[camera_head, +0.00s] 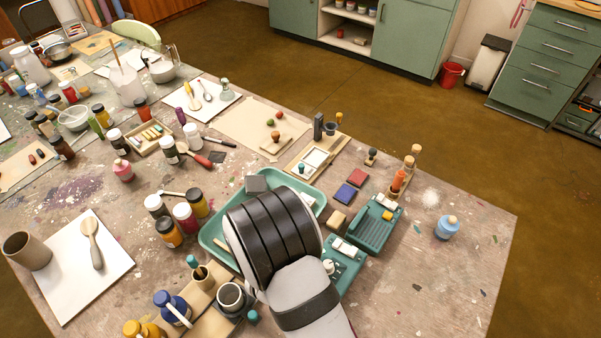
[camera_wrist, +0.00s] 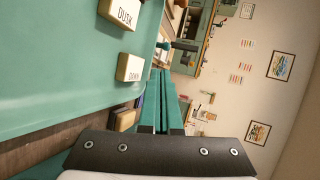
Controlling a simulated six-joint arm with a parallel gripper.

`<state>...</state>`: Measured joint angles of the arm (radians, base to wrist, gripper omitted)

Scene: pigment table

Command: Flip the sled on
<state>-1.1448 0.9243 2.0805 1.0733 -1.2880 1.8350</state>
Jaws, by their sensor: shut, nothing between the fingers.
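Two teal units stand on the table in the head view. The farther one (camera_head: 372,232) has a ridged top, a yellow block (camera_head: 387,215) and a pale plate. The nearer one (camera_head: 340,277) has a pale plate and a white knob (camera_head: 328,266), and my arm partly covers it. I cannot tell which part is the sled or whether it is on. In the wrist view a teal surface fills the left, with cream labels reading DUSK (camera_wrist: 119,13) and DAWN (camera_wrist: 130,68). My gripper (camera_wrist: 161,78) is shut and empty beside it; my arm hides it in the head view.
A teal tray (camera_head: 212,238) lies beside my arm. Red (camera_head: 357,177) and blue (camera_head: 345,193) pads, bottles and a stamp rack (camera_head: 398,182) stand close by. The table's right front is mostly clear.

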